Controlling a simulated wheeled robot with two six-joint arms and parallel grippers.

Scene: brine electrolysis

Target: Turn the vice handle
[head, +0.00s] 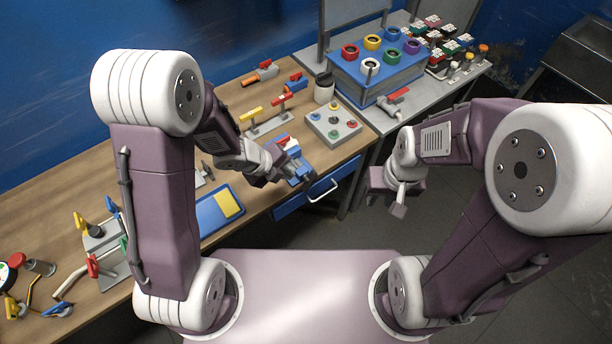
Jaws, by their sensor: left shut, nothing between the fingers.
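A blue vice (277,143) stands near the front edge of the wooden bench, with red near its top. My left gripper (299,172) is at the vice, low over its front side, and covers much of it. It is shut with nothing in it. The vice handle is too small and too covered to make out, so I cannot tell whether the fingers touch it. My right gripper (393,200) hangs over the floor in front of the grey bench, away from the vice. Its fingers are too unclear to tell whether they are open.
A grey block with coloured knobs (334,126) sits right of the vice, and a stand with yellow and red valve handles (268,125) behind it. A blue tray (206,217) lies left. A blue drawer (291,205) with a pale handle is below the bench edge.

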